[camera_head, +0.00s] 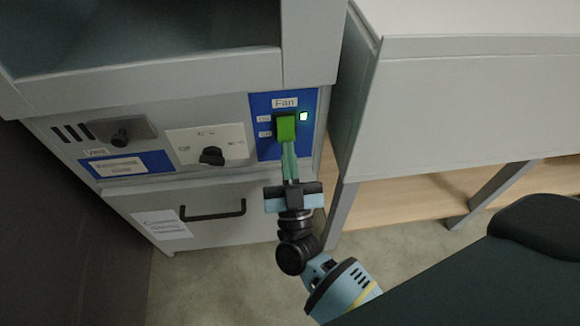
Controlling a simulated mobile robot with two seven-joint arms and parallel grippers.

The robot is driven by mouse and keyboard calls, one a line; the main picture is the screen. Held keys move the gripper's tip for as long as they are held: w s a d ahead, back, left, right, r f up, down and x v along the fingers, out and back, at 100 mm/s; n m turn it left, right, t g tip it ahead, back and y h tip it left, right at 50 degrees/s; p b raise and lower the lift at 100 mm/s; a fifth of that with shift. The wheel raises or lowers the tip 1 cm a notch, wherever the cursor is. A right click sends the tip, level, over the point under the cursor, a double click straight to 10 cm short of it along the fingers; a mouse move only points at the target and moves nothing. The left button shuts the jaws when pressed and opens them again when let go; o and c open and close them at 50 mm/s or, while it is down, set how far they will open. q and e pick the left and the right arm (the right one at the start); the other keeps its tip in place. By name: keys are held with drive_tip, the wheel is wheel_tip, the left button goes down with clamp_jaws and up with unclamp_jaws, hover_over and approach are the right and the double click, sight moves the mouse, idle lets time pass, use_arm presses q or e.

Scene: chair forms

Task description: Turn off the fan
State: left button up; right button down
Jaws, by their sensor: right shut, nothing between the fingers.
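The fan switch (286,128) is a green block on a blue panel (268,102) labelled "Fan", on the front of a grey cabinet. A small lit green-white lamp (304,117) is to the right of the switch. Small white labels are at the switch's left, too small to read surely. My right gripper (289,150) points up at the switch from below, its green fingers shut and empty. The fingertips overlap the switch's lower edge in the picture; I cannot tell whether they touch it. My left gripper is not in view.
Below is a drawer with a black handle (213,211). A grey table (470,110) stands at the right, with a dark chair (540,225) in front.

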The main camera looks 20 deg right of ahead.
drive_tip(key=shift+w, duration=0.15)
drive_tip(key=shift+w+d+f+t+b, duration=0.2)
drive_tip(key=shift+w+f+t+b, duration=0.25)
drive_tip(key=shift+b, duration=0.75)
drive_tip(key=shift+r, duration=0.25)
drive_tip(key=shift+s, duration=0.1)
